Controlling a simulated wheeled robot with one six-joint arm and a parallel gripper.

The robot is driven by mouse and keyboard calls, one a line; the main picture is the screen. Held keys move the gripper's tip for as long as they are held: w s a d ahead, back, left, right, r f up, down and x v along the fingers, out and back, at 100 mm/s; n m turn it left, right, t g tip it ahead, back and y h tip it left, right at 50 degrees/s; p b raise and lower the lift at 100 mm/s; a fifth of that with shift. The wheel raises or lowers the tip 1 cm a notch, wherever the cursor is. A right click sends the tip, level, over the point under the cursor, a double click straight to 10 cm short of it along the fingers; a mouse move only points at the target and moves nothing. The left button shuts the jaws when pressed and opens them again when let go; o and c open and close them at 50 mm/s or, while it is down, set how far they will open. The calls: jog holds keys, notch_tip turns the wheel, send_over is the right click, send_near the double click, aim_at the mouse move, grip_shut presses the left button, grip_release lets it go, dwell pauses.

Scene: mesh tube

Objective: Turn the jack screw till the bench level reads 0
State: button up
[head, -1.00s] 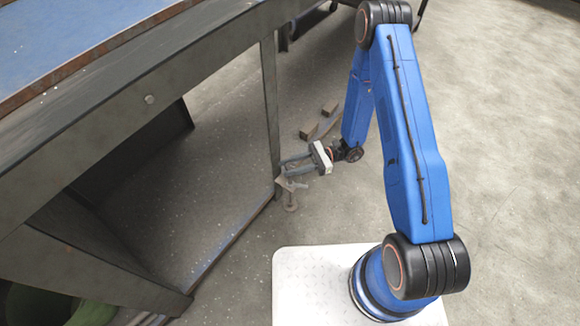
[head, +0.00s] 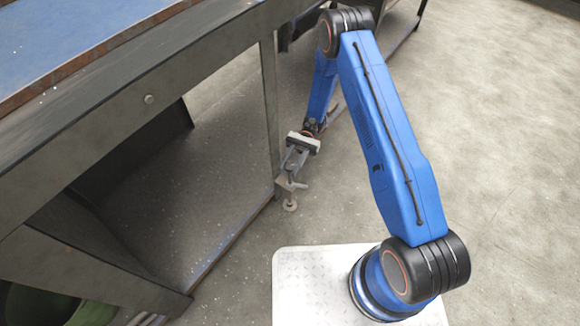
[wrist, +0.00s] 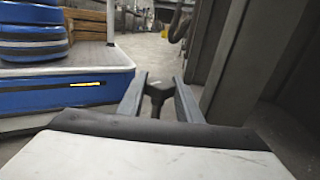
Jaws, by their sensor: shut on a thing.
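The jack screw (head: 291,190) stands at the foot of the near bench leg, with a small round foot on the floor. My gripper (head: 287,177) reaches it from the far side, low beside the leg. In the wrist view my gripper (wrist: 160,100) has its two fingers closed on the dark head of the jack screw (wrist: 157,92). The fingers hide part of the head in the head view. I cannot make out a bench level or its reading in either view.
The bench (head: 120,110) fills the left, with a blue top and a dark frame. Its leg (head: 270,110) stands right beside the screw. A green round thing (head: 90,312) shows under the bench at lower left. Open concrete floor (head: 500,150) lies to the right.

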jog(key=shift+n+g+h, duration=0.3)
jog(key=shift+n+h, duration=0.1)
jog(key=shift+h, duration=0.2)
jog(key=o, duration=1)
jog(key=shift+o, duration=0.2)
jog(key=v, duration=1.7)
jog(key=shift+w, duration=0.2)
jog(key=shift+d, duration=0.1)
